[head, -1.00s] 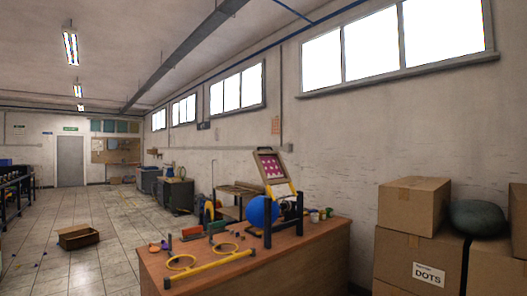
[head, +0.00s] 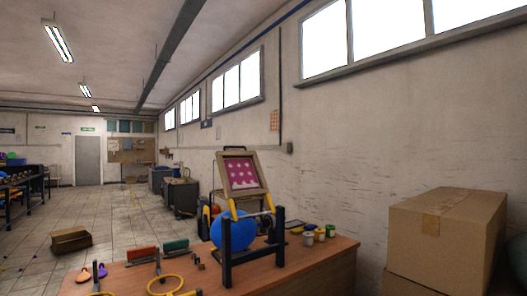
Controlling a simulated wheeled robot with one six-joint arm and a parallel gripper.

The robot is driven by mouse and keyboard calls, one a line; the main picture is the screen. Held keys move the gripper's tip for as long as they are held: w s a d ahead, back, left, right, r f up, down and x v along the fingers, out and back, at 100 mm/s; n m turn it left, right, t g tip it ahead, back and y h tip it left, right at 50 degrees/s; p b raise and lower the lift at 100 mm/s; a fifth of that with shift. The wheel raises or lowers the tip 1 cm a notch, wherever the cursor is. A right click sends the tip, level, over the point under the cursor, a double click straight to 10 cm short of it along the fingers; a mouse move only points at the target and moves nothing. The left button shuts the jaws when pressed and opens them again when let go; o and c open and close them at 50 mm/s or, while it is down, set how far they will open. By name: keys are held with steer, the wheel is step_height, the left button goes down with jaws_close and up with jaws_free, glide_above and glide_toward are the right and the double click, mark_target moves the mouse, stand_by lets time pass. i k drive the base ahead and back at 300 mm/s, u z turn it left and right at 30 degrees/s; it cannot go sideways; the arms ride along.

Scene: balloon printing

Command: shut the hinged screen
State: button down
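The hinged screen (head: 240,173) is a wooden-framed panel with a pink mesh and white dots. It stands raised and tilted back above the printing stand, so it is open. The stand (head: 280,236) has dark posts and yellow arms, and sits on the wooden table (head: 318,262). A blue balloon (head: 233,232) sits in the stand below the screen. My gripper is not in view.
Small paint pots (head: 319,235) stand right of the stand. Red and green squeegee-like tools (head: 142,253), yellow rings (head: 165,284) and small balloons (head: 84,275) lie at left. Cardboard boxes (head: 445,235) are stacked at right. Tiled floor at left is largely clear.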

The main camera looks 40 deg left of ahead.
mark_target(242, 173)
steer(key=i, duration=0.8)
steer(key=u, duration=1.85)
steer(key=i, duration=1.75)
steer(key=u, duration=0.5)
steer(key=i, duration=0.7)
steer(key=u, duration=0.2)
